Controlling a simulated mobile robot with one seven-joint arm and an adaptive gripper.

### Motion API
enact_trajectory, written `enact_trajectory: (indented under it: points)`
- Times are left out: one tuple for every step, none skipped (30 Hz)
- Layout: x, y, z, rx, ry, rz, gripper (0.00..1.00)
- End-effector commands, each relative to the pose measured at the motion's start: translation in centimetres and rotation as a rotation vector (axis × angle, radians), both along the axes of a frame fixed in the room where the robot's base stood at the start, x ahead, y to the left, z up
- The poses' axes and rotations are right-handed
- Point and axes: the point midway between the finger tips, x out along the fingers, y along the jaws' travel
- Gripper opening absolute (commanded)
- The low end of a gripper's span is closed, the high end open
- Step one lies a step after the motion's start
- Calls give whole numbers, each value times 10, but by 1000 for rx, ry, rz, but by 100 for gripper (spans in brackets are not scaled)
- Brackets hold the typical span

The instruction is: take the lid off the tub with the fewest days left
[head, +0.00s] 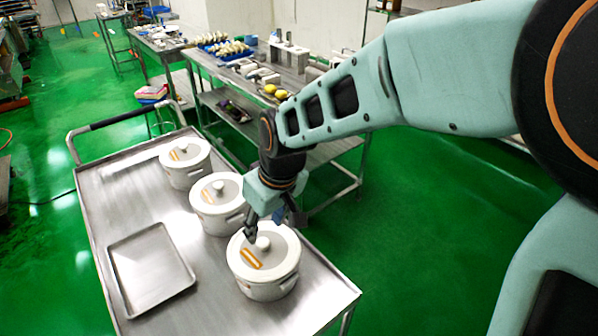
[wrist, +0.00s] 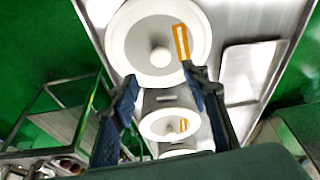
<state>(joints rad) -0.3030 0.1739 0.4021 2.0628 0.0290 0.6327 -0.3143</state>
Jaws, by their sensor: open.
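Three white lidded tubs stand in a row on a steel cart: a far tub (head: 186,173), a middle tub (head: 212,222) and a near tub (head: 263,284). Each lid has a round knob and an orange-edged label; the writing is too small to read. My gripper (head: 265,229) is open and empty above the near tub, by its knob (head: 263,243). In the wrist view the near tub's lid (wrist: 135,62) lies beyond my spread fingers (wrist: 158,95), its knob (wrist: 160,57) between and ahead of them. The middle tub's lid (wrist: 160,122) shows between the fingers; the far tub is partly hidden.
An empty shallow steel tray (head: 148,272) lies on the cart (head: 105,205) left of the tubs. The cart's handle (head: 120,118) is at the far end. A steel worktable (head: 290,72) with yellow fruit and trays stands behind. Green floor surrounds the cart.

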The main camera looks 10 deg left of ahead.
Motion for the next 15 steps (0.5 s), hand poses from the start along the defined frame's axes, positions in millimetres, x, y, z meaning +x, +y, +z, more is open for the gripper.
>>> enact_trajectory:
  points:
    - [0,1,-3,0,0,-1,42]
    - [0,1,-5,1,1,-1,42]
    - [-1,1,-9,-1,2,-1,42]
    - [-1,1,-12,0,3,0,42]
    - [-2,2,-16,0,3,0,42]
    - [-3,2,-23,-2,5,1,42]
    - [-4,2,-29,-2,5,1,42]
    - [-4,3,-33,-2,5,1,42]
    - [-3,4,-39,0,3,0,42]
    - [-2,5,-42,0,3,0,42]
    - [-1,6,-45,1,1,0,42]
    - [-1,7,-48,1,1,0,42]
    - [0,8,-51,1,1,0,42]
    - [0,8,-52,1,1,-1,42]
    - [0,9,-53,2,1,-2,42]
